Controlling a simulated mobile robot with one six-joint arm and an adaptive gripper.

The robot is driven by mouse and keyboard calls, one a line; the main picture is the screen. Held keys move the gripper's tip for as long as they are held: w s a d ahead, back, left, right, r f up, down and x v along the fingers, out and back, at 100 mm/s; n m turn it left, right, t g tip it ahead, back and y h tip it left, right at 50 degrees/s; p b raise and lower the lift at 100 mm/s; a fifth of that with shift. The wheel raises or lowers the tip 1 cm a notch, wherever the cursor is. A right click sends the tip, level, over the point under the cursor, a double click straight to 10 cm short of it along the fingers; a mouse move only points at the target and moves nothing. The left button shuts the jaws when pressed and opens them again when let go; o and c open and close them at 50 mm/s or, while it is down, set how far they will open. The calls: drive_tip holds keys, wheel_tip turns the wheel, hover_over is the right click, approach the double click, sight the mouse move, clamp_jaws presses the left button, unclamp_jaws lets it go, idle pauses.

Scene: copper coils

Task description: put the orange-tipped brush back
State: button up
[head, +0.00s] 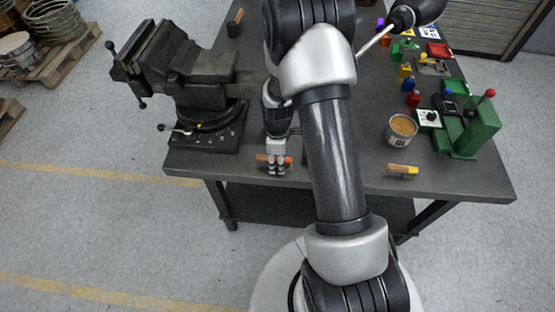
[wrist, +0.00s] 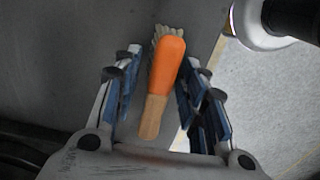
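The orange-tipped brush (wrist: 166,65) has a wooden handle (wrist: 153,117) and pale bristles. It lies on the dark workbench (head: 345,178) near the front edge. My gripper (head: 277,172) is down over it in the head view, where its orange end (head: 288,160) shows to the right of the fingers. In the wrist view my gripper (wrist: 160,90) has its fingers apart, one on each side of the brush. A gap shows on the left side; contact on the right is hard to judge.
A dark vise (head: 190,85) stands to the left.

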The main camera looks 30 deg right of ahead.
drive_tip(key=shift+o, duration=0.3)
wheel_tip(320, 180, up, 20)
drive_tip(key=a+r+m+t+p, duration=0.1)
drive_tip(key=a+m+p, duration=0.1)
drive_tip(key=p, duration=0.2)
drive_tip(key=s+a+r+m+t, duration=0.1)
drive_tip(key=s+a+r+m, duration=0.3)
drive_tip(key=s+r, duration=0.4)
drive_tip(key=s+a+r+m+t, duration=0.2)
drive_tip(key=s+a+r+m, duration=0.3)
drive_tip(key=s+r, duration=0.4)
drive_tip(key=s, duration=0.3)
drive_tip(key=shift+s+t, duration=0.3)
drive_tip(key=shift+s, duration=0.05)
